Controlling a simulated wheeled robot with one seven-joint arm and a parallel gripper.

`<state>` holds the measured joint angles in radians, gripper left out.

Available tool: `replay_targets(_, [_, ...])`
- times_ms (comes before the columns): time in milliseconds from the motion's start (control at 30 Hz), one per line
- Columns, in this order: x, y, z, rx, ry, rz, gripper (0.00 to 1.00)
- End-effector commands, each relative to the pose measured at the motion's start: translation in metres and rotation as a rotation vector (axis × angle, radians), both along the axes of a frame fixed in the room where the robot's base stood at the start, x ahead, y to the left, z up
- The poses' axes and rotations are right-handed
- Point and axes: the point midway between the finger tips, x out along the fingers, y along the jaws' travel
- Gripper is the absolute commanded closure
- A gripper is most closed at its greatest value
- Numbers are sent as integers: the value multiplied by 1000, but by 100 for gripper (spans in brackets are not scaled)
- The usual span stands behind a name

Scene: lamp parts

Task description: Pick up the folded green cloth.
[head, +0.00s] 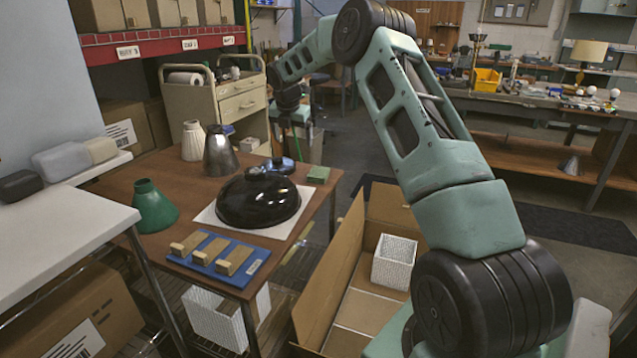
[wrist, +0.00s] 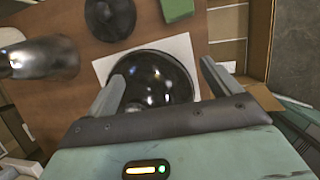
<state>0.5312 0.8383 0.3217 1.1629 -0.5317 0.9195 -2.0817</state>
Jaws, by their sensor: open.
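The folded green cloth (head: 318,174) is a small flat green block at the right edge of the brown table (head: 160,178). In the wrist view it shows at the top edge (wrist: 177,9), partly cut off. My gripper (wrist: 164,82) is open and empty, its two fingers wide apart. In the wrist view, the glossy black dome (wrist: 155,80) shows beyond and between the fingers, and the cloth lies above and beyond them, apart from both.
The black dome (head: 258,203) sits on a white sheet near the cloth. A silver cone (head: 220,152), a white cone (head: 193,142), a green cone (head: 152,206) and a blue board with wooden blocks (head: 218,262) share the table. An open cardboard box (head: 335,290) stands right of it.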

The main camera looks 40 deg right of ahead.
Motion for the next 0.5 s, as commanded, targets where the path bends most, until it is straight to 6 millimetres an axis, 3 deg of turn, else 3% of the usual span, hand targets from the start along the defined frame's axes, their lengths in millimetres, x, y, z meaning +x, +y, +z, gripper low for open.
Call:
replay_targets(33, [-2, -30, -10, -27, 14, 19, 11])
replay_targets(133, [-7, -65, -15, -68, 37, 58, 11])
replay_targets(267, [-8, -81, -24, -86, 51, 79, 11])
replay_targets(500, [0, -95, -66, -84, 52, 78, 11])
